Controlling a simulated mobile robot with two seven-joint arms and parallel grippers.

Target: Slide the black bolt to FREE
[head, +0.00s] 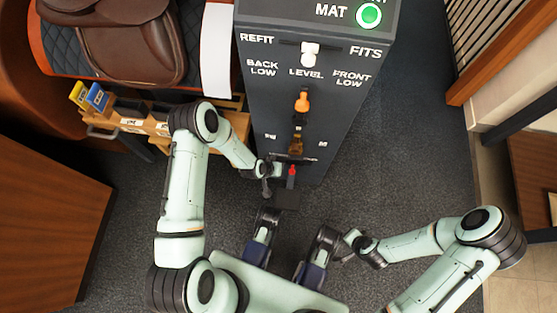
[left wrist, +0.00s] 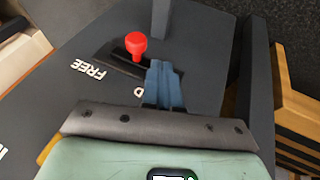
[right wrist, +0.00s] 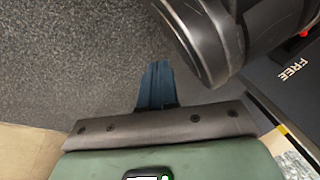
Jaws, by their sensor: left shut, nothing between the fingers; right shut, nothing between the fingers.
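The black bolt's dark slot (left wrist: 122,62) is on the grey panel in the left wrist view, with a red knob (left wrist: 136,43) standing at it. The white word FREE (left wrist: 88,69) is to the left of the slot. The red knob also shows low on the cabinet in the head view (head: 292,171). My left gripper (left wrist: 163,72) is shut and empty, its fingertips close to the right of the knob; contact cannot be told. The fingers hide part of the slot and of another label. My right gripper (right wrist: 157,75) is shut and empty, over the floor, away from the bolt.
The tall grey cabinet (head: 340,95) carries a white lever (head: 310,50), an orange knob (head: 302,101) and a lit green button (head: 369,15). A saddle (head: 120,35) and a wooden tray with blue and yellow cards (head: 97,97) stand to the left. Floor to the right is clear.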

